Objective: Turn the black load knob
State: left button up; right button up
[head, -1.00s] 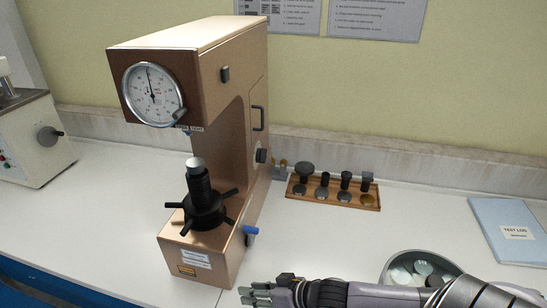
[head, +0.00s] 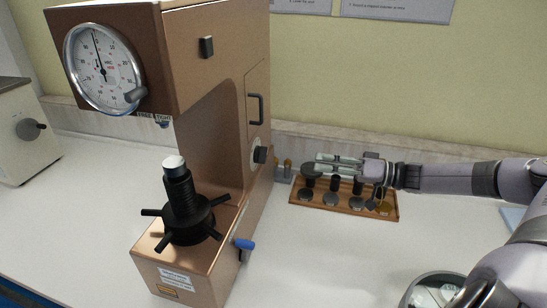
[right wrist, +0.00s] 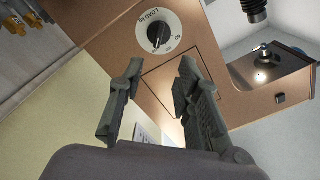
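The black load knob (head: 260,155) sits on a round pale dial on the right side of the copper-coloured hardness tester (head: 190,90). In the right wrist view the knob (right wrist: 158,35) shows face-on with its marked dial, beyond and between my fingers. My right gripper (head: 320,164) reaches in from the right, above the wooden accessory tray, and points at the knob. Its fingers (right wrist: 158,95) stand apart with nothing between them, and a gap separates them from the knob.
The wooden tray (head: 345,208) with several dark accessories lies below my right gripper. A blue-tipped lever (head: 245,244) sticks out low on the tester. A second machine (head: 20,130) stands far left.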

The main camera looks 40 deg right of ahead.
aim_at(261, 155)
jog(key=p+x, duration=0.1)
jog(key=x, duration=1.3)
jog(key=shift+p, duration=0.4)
jog(key=shift+f, duration=0.1)
jog(key=shift+c, duration=0.3)
grip_shut()
